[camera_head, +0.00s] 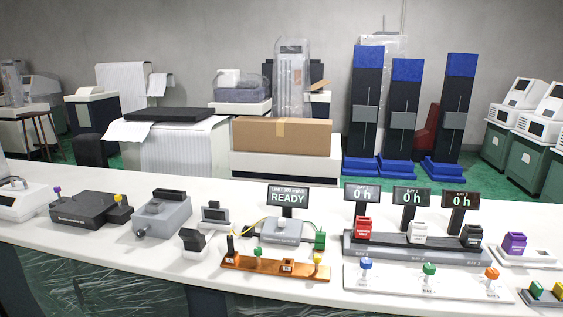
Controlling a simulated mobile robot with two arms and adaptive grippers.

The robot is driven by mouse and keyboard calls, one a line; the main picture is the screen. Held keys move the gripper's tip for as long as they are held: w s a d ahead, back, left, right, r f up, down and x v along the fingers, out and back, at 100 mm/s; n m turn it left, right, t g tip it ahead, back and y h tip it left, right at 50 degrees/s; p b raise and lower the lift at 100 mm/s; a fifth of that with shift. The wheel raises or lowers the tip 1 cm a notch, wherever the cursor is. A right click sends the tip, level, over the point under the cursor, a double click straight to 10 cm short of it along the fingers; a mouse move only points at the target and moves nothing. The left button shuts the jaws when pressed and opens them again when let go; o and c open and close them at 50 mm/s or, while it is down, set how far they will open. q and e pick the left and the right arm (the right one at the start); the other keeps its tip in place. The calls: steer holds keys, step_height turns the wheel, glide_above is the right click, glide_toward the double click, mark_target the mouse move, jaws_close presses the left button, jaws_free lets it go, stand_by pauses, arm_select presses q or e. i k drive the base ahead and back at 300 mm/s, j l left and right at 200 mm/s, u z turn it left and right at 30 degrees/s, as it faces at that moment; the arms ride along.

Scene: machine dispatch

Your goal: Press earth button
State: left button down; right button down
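Several buttons or knobs stand on the white counter (130,262), and their small labels are too blurred for me to tell which is the earth button. A white panel (400,288) at the front right carries a blue knob (366,264), a green knob (429,269) and an orange knob (491,273). An orange-brown board (275,267) to its left carries a green knob (258,252), a yellow piece (318,258) and dark pieces. Neither of my grippers is in view.
A screen reading READY (289,196) stands behind the brown board. Three screens reading 0 h, the left one (362,194) included, rise above a grey base with red, white and black blocks. A purple block (514,243) sits far right.

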mark_target(282, 221)
steer(key=i+j+z, duration=0.2)
steer(key=j, duration=0.45)
steer(key=i+j+z, duration=0.2)
steer(key=j, duration=0.45)
steer(key=i+j+z, duration=0.2)
steer(key=j, duration=0.5)
steer(key=i+j+z, duration=0.2)
steer(key=j, duration=0.5)
steer(key=j+z, duration=0.2)
steer(key=j, duration=0.5)
